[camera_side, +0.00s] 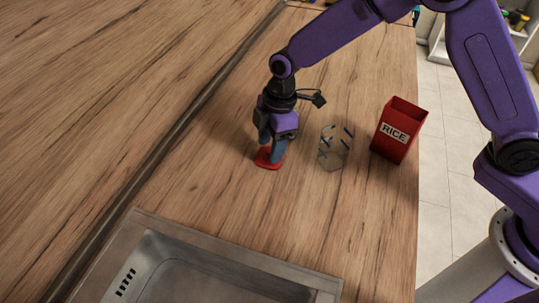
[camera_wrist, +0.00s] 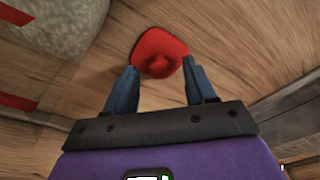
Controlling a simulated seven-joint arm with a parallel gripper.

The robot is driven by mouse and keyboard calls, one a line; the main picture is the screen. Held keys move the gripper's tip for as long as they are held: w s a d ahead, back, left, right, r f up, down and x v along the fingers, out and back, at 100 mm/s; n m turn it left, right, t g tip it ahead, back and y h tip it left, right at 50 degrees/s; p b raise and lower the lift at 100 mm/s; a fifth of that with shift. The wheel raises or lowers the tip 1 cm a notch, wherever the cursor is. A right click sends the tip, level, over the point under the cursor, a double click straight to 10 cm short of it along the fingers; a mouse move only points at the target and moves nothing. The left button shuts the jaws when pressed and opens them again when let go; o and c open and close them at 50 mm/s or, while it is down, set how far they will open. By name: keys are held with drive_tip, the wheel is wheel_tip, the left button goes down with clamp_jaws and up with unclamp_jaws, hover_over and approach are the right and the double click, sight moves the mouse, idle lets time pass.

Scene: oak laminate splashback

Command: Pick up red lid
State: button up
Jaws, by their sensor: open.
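The red lid (camera_side: 268,160) lies flat on the wooden counter in the side view, directly under my gripper (camera_side: 270,150). In the wrist view the red lid (camera_wrist: 160,48) shows a round red knob on its top. My gripper (camera_wrist: 158,82) is open, with one blue finger on each side of the knob. I cannot tell whether the fingers touch the lid. Part of the lid is hidden behind the fingers in the side view.
An open red RICE box (camera_side: 397,132) stands near the counter's right edge. A steel sink (camera_side: 205,268) lies in front. The oak splashback (camera_side: 120,70) rises at left.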

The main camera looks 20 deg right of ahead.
drive_tip(key=shift+f, duration=0.3)
clamp_jaws()
drive_tip(key=shift+r, duration=0.1)
